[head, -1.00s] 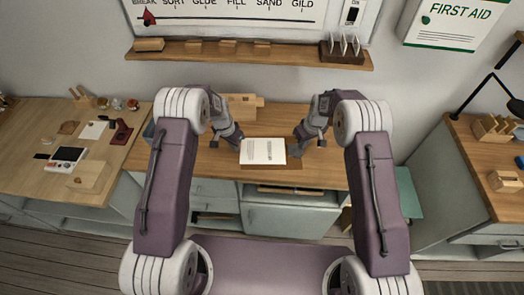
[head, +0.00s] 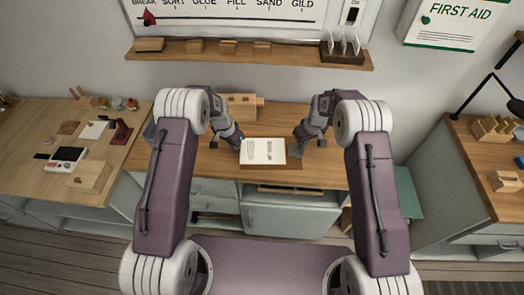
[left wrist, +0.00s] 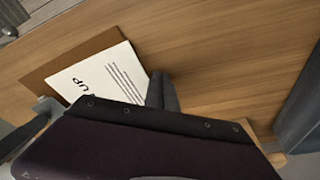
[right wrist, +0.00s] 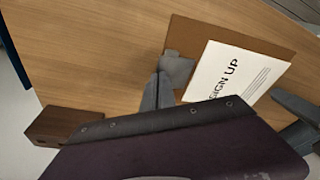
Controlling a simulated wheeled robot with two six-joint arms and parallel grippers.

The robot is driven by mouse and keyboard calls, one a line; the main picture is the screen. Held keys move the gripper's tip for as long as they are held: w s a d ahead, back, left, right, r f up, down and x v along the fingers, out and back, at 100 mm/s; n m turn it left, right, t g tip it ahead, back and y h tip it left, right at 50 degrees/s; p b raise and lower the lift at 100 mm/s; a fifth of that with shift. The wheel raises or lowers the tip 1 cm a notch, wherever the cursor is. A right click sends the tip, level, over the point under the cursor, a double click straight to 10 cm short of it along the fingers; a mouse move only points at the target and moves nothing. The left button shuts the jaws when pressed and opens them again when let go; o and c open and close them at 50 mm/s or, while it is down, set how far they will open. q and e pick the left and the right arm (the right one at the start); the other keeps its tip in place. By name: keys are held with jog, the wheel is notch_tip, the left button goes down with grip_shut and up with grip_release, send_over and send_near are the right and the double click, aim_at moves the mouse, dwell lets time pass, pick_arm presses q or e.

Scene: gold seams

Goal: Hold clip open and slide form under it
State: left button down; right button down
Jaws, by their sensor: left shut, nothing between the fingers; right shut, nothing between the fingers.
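A white form (head: 262,150) printed "SIGN UP" lies on a brown clipboard (head: 290,165) on the middle bench. In the right wrist view, the clipboard's grey clip (right wrist: 178,68) is at the heading end of the form (right wrist: 240,78). The form's edge is close beside the clip; I cannot tell whether it is under it. My right gripper (right wrist: 160,92) is shut, its tip at the clip, touching or nearly so. My left gripper (left wrist: 160,90) is shut and empty at the form's opposite end; it is at the form's left in the head view (head: 238,145).
A wooden block (head: 242,100) stands behind on the bench. A dark brown block (right wrist: 65,125) is near my right gripper. The bench around the clipboard is mostly clear.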

aim_at(246, 149)
pick_arm(q)
jog(key=shift+w+d, duration=0.1)
jog(key=shift+d, duration=2.05)
dwell(1.7)
jog(key=shift+r, duration=0.1)
jog(key=shift+a+r, duration=0.15)
jog(key=shift+r, duration=0.45)
notch_tip(246, 149, up, 6)
jog(key=shift+f, duration=0.1)
dwell(0.5)
